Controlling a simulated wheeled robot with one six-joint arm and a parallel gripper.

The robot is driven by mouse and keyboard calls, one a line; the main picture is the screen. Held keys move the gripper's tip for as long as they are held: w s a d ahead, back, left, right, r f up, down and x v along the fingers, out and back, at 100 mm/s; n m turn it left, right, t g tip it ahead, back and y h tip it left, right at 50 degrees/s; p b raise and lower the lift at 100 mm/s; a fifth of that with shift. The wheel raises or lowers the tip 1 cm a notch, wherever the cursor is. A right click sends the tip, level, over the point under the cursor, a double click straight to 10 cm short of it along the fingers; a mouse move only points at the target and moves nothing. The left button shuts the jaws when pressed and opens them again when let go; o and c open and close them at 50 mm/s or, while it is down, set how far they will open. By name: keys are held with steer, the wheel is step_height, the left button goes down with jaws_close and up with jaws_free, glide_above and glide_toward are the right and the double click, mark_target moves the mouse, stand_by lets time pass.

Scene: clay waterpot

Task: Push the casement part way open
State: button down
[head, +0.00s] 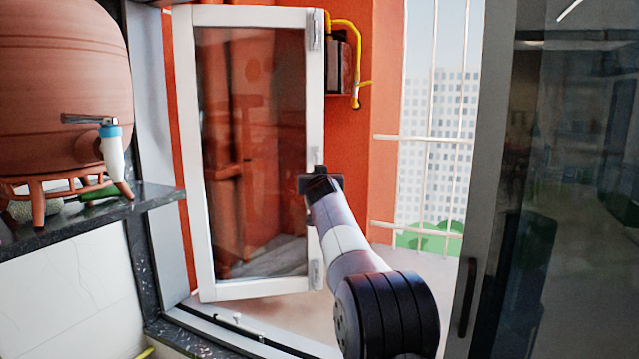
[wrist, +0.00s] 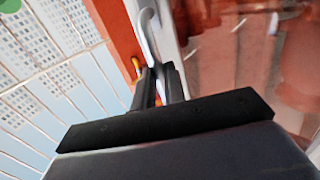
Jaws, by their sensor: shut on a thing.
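The casement (head: 188,150) is a white-framed glass panel in the left half of the head view. It stands swung out at an angle over the sill, its right edge further out than the frame. Its white handle (wrist: 150,35) is a curved lever on the frame's edge, seen in the wrist view. My gripper (head: 318,180) is at the right edge of the casement, about mid-height. In the wrist view my gripper (wrist: 160,82) has its dark fingers closed on the lower part of the handle. The exact contact is partly hidden by the fingers.
A clay waterpot (head: 60,90) with a tap stands on a dark shelf (head: 150,197) at the left. A dark glossy panel (head: 560,180) with a bar handle fills the right. White window bars (head: 430,140) and a yellow pipe (head: 356,60) are beyond the casement.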

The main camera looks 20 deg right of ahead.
steer(key=shift+s+a+b, duration=0.4)
steer(key=shift+s+b, duration=0.05)
steer(key=shift+s, duration=0.15)
steer(key=shift+s+a+b, duration=0.35)
steer(key=shift+s+b, duration=0.1)
steer(key=shift+s, duration=0.1)
steer(key=c, duration=1.5)
jaws_free()
steer(key=shift+w+a, duration=0.1)
steer(key=shift+a, duration=0.05)
steer(key=b+v, duration=0.5)
steer(key=v, duration=0.6)
steer(key=shift+b, duration=0.3)
steer(key=shift+w, duration=0.1)
